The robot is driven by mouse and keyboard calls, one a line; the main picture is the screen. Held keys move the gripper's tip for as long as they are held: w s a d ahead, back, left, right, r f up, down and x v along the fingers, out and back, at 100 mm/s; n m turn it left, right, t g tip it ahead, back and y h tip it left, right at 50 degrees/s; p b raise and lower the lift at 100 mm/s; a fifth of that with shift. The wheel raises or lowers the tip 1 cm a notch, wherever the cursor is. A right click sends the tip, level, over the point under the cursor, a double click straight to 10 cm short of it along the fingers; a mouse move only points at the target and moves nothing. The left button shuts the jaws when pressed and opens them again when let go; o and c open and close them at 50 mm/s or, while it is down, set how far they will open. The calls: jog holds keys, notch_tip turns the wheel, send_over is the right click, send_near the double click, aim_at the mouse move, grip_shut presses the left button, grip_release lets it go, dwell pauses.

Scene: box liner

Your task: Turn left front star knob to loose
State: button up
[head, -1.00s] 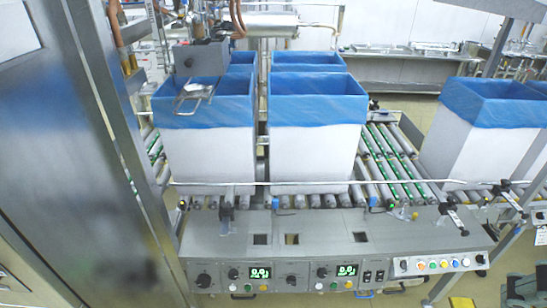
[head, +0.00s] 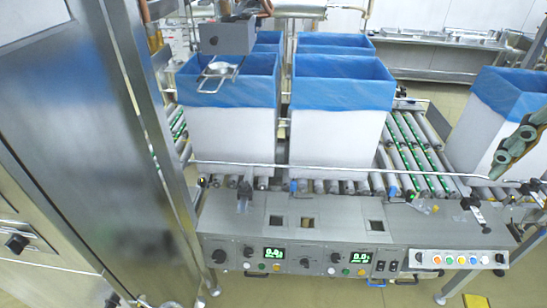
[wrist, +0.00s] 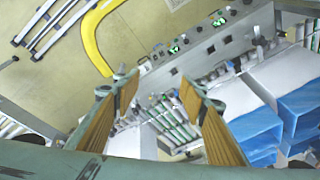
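Black clamp-like fittings sit along the front guide rail. My gripper (head: 505,158) enters at the right edge of the head view, above the conveyor and far to the right of the left fitting. In the wrist view my gripper (wrist: 158,82) has its two tan-padded fingers spread apart with nothing between them.
White boxes with blue liners (head: 341,125) stand on the roller conveyor (head: 412,150). A control panel (head: 330,258) with knobs, buttons and green displays runs along the front. A steel cabinet (head: 85,130) fills the left. A yellow curved tube (wrist: 90,40) shows in the wrist view.

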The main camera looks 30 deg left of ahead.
jog(key=w+a+f+m+g+y, duration=0.1)
jog(key=w+a+f+m, duration=0.15)
jog(key=w+a, duration=0.95)
jog(key=w+a+f+m, duration=0.2)
jog(key=w+a+m, duration=0.2)
jog(key=w+a, duration=0.85)
jog(key=w+a+f+g, duration=0.1)
jog(key=w+a+f, duration=0.4)
jog(key=a+f, duration=0.45)
jog(key=m+g+h+b, duration=0.1)
jog(key=m+g+h, duration=0.1)
jog(key=m, duration=0.1)
send_over(244, 183)
notch_tip(244, 183, down, 22)
jog(key=shift+f+b, duration=1.25)
jog(key=shift+f, duration=5.55)
